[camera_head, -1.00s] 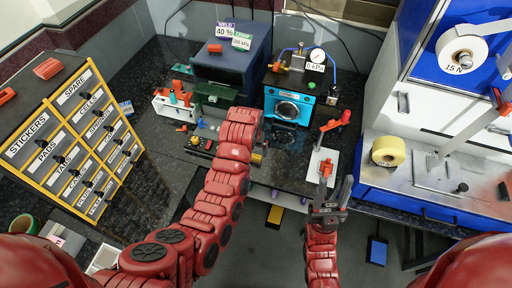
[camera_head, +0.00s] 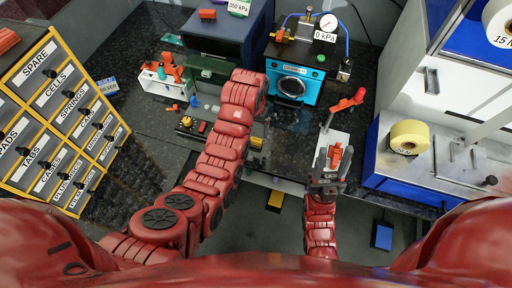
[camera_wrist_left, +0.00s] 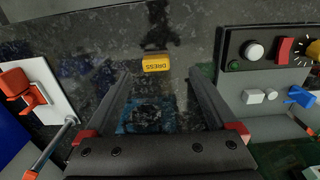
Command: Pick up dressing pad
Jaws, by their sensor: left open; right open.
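A small yellow block marked "DRESS" (camera_wrist_left: 155,63), which I take as the dressing pad, lies on the dark speckled bench in the left wrist view. In the head view a yellow piece (camera_head: 257,143) beside my left forearm looks like the same block. My left gripper (camera_wrist_left: 161,76) is open and empty above the bench; the block shows between and just beyond its fingertips. In the head view the left hand hides its own fingers. My right gripper (camera_head: 329,160) is open near the bench front, over the white plate's near end.
The teal machine (camera_head: 294,86) stands behind the left hand. The white plate with a red lever (camera_head: 350,101) is to the right. A control panel with knobs (camera_wrist_left: 262,50) is near the left gripper. A labelled drawer cabinet (camera_head: 55,115) stands at the left.

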